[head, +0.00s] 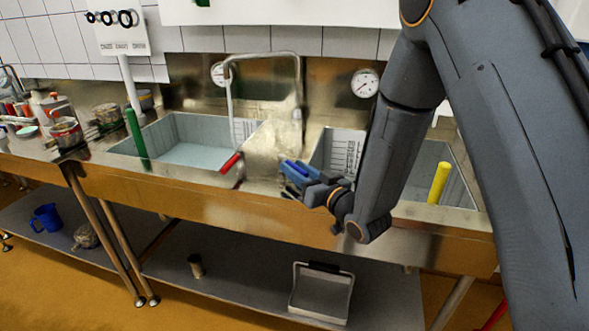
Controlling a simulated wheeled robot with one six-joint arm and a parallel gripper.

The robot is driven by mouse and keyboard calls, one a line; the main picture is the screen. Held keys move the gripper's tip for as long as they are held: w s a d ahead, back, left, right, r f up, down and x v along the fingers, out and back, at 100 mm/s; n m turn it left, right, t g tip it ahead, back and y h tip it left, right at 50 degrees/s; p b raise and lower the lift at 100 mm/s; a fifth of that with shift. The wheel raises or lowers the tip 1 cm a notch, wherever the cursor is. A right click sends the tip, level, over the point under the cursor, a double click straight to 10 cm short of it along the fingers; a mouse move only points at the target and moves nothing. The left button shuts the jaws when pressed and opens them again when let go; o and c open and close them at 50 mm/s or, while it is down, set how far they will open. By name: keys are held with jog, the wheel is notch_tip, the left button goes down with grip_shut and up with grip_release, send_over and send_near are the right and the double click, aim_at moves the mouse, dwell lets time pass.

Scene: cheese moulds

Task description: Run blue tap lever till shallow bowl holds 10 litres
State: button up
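The blue tap lever (292,169) is a short blue bar at the counter's front, between the left and middle basins. My gripper (300,175) is right at it, reaching in from the right. The fingers and the lever overlap in the picture, so I cannot tell whether they touch or grip. Sunken basins are set in the steel counter: a wide left basin (190,153), a middle basin (350,143) with dark level marks, partly hidden by my arm, and a right basin (415,182). Which one is the shallow bowl, and its water level, I cannot tell.
A green lever (137,138), a red lever (231,162) and a yellow lever (438,183) stand along the counter. A bent pipe (265,56) rises behind. Round dials (365,83) hang on the wall. Pots (66,133) crowd the left end. A tray (321,291) sits on the lower shelf.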

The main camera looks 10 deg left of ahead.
jog(key=b+v, duration=0.1)
jog(key=v, duration=0.6)
jog(key=shift+s+d, duration=0.1)
jog(key=shift+d, duration=0.05)
